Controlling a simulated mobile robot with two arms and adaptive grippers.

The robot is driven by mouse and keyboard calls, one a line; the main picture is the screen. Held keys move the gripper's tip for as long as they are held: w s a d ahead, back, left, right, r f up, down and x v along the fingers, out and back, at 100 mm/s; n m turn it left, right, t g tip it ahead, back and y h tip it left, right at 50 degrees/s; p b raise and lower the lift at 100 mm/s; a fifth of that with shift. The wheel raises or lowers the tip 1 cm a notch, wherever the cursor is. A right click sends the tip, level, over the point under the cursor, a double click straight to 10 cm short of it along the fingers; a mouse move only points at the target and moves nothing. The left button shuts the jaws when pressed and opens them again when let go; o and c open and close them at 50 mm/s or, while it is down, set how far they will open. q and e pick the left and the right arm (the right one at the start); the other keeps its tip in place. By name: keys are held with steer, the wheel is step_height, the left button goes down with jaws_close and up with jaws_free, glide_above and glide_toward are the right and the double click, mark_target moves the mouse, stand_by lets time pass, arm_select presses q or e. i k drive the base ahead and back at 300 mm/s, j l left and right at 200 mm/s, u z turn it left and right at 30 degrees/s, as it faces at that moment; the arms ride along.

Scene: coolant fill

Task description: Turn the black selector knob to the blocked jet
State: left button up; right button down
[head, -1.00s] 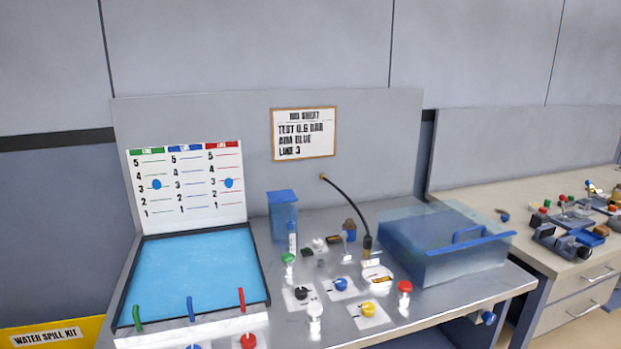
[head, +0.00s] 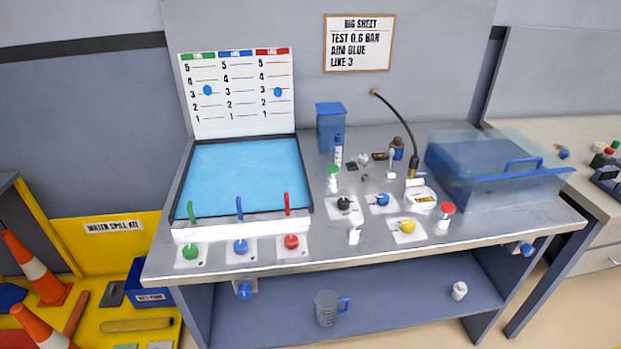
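The black selector knob (head: 344,203) sits on a small white plate on the grey bench top, right of the blue basin. A blue knob (head: 382,199) and a yellow knob (head: 408,225) are on similar plates beside it. The basin (head: 250,175) has three curved jets at its front edge: green (head: 191,211), blue (head: 239,207) and red (head: 287,203). No water stream is clear from any jet. The knob's pointing direction is too small to tell. Neither of my grippers is in view.
The level board (head: 237,92) stands behind the basin, and a job sheet (head: 359,43) hangs on the back panel. A clear blue tank (head: 490,170) takes the bench's right end. Cones (head: 35,268) and a yellow spill station are at left. A jug (head: 326,308) stands on the lower shelf.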

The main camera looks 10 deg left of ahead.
mark_target(343, 203)
steer(key=i+l+u, duration=0.1)
steer(key=u, duration=0.25)
steer(key=i+l+u, duration=0.1)
steer(key=u, duration=0.25)
steer(key=i+l+u, duration=0.1)
steer(key=u, duration=0.25)
